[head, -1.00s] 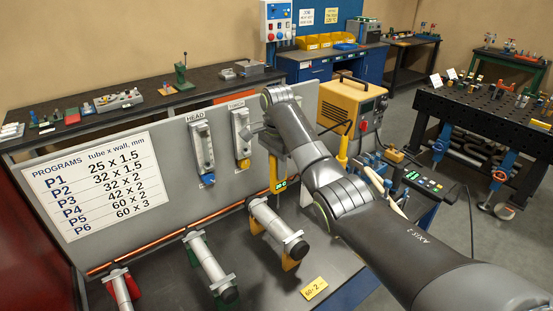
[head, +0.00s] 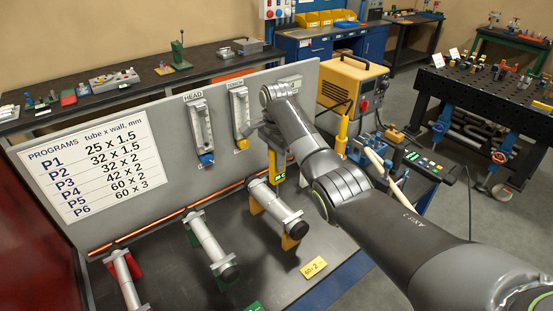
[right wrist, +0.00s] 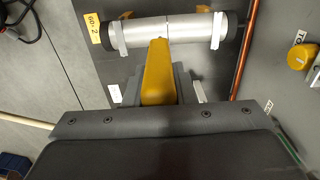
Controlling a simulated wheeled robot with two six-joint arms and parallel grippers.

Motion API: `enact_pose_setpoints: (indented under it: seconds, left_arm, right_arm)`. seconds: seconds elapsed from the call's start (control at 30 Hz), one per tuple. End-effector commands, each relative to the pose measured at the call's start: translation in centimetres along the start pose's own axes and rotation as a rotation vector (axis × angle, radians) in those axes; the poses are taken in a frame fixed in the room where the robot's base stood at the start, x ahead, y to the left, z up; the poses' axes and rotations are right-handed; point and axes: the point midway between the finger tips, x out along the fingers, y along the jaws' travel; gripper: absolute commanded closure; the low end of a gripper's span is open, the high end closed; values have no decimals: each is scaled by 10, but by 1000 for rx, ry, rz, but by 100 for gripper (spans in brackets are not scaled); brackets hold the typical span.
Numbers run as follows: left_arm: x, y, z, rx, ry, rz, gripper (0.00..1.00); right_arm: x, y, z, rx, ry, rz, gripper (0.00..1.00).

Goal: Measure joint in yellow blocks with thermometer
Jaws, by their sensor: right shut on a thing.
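A grey tube (head: 280,212) lies in yellow blocks (head: 257,208) on the dark bench; in the right wrist view the tube (right wrist: 190,28) shows a thin seam near its middle. My right gripper (head: 275,150) is shut on a yellow thermometer (head: 277,163) with a small lit green display at its lower end. In the right wrist view the thermometer (right wrist: 158,75) points at the tube, its end overlapping the tube's near edge just left of the seam. I cannot tell whether it touches. My left gripper is out of view.
Two more tubes lie in green blocks (head: 191,238) and red blocks (head: 136,270). A yellow tag (head: 314,267) lies right of the tube. A grey panel (head: 170,165) with a copper pipe (head: 160,218) stands behind. Bare bench shows between the tubes.

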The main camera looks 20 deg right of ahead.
Motion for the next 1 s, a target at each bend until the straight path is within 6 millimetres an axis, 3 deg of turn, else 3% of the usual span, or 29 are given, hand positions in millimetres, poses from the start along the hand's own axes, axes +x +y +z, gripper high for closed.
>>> enact_pose_setpoints:
  seconds: [1.0]
  left_arm:
    - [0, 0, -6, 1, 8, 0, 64]
  right_arm:
    - [12, 0, 1, 0, 0, -1, 100]
